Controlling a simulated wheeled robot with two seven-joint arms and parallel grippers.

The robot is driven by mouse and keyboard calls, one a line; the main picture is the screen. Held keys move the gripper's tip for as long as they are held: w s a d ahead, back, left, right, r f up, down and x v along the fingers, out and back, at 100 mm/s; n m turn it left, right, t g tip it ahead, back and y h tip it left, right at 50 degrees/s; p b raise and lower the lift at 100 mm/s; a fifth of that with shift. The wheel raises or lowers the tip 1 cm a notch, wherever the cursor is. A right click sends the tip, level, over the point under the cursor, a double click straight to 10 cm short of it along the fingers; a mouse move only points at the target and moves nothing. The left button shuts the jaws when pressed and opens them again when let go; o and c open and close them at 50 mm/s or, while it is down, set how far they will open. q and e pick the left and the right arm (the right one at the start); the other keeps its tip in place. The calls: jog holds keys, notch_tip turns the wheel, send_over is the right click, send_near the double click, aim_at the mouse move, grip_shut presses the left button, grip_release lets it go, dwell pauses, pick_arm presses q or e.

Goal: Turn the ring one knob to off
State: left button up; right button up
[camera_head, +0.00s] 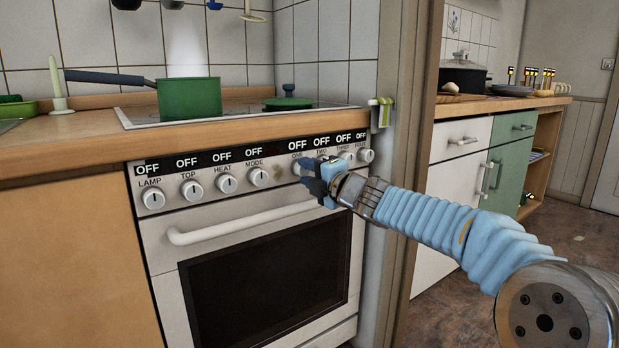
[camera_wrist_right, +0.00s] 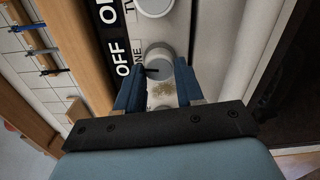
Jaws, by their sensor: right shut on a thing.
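The ring one knob (camera_wrist_right: 158,54) is a round light-grey knob on the oven's white front panel, with "OFF" and "ONE" lettered beside it in the right wrist view. My right gripper (camera_wrist_right: 158,74) has its two blue fingers on either side of this knob and is shut on it. In the head view, my right gripper (camera_head: 304,178) reaches in from the right and partly covers the knob. The display above the knob (camera_head: 297,145) reads OFF. My left gripper is not in view.
Knobs for lamp (camera_head: 153,199), top, heat and mode sit left; others sit close on the right. The oven handle (camera_head: 235,226) juts out below. The wooden counter edge (camera_head: 220,130) is above. A green pan (camera_head: 190,98) stands on the hob.

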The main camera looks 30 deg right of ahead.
jog(key=shift+f+n, duration=0.15)
jog(key=shift+n, duration=0.75)
jog(key=o, duration=1)
jog(key=shift+o, duration=0.2)
jog(key=s+d+p, duration=0.1)
jog(key=s, duration=1.2)
jog(key=shift+s, duration=0.4)
